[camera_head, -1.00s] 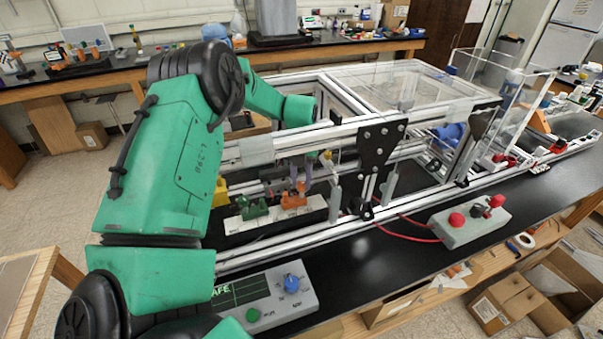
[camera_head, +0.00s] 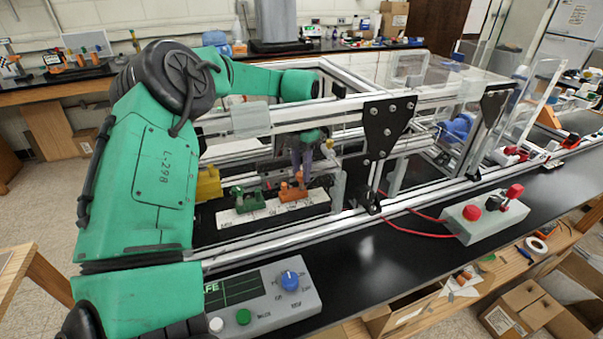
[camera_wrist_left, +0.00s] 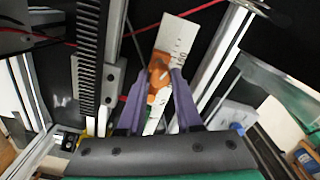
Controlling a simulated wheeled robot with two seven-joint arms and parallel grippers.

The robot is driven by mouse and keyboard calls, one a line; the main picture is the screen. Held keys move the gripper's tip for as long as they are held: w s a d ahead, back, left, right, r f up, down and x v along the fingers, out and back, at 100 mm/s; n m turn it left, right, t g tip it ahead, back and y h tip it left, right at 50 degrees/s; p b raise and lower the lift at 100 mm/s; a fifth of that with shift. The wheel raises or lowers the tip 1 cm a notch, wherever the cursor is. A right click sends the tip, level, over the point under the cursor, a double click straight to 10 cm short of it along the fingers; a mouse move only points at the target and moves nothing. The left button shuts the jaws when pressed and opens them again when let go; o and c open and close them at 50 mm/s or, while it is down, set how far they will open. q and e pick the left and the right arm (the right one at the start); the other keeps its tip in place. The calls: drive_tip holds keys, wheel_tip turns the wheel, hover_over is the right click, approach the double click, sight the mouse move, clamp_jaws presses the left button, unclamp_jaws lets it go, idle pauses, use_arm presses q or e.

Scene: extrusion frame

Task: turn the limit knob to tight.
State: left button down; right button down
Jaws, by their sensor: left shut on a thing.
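An orange piece (camera_head: 293,190) sits on a white marked strip (camera_head: 235,218) inside the extrusion frame, right of a green piece (camera_head: 250,200). My left gripper (camera_head: 303,165) reaches down over the frame to the orange piece. In the left wrist view my purple fingers (camera_wrist_left: 160,82) are shut on the orange piece (camera_wrist_left: 158,68), one on each side. A blue knob (camera_head: 290,281) with small labels stands on the grey control panel (camera_head: 307,300) in front. I cannot read which control is marked limit. My right gripper is out of view.
Aluminium rails (camera_head: 340,235) and a black bracket (camera_head: 385,130) stand close to my left arm. A grey box with red controls (camera_head: 485,220) sits at the right, with a red cable. The black bench top (camera_head: 385,255) between panel and box is clear.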

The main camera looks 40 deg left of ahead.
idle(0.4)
use_arm(q)
drive_tip(key=c, duration=0.6)
unclamp_jaws()
wheel_tip(320, 180, up, 15)
drive_tip(key=shift+f+b, duration=0.15)
drive_tip(key=shift+b, duration=0.2)
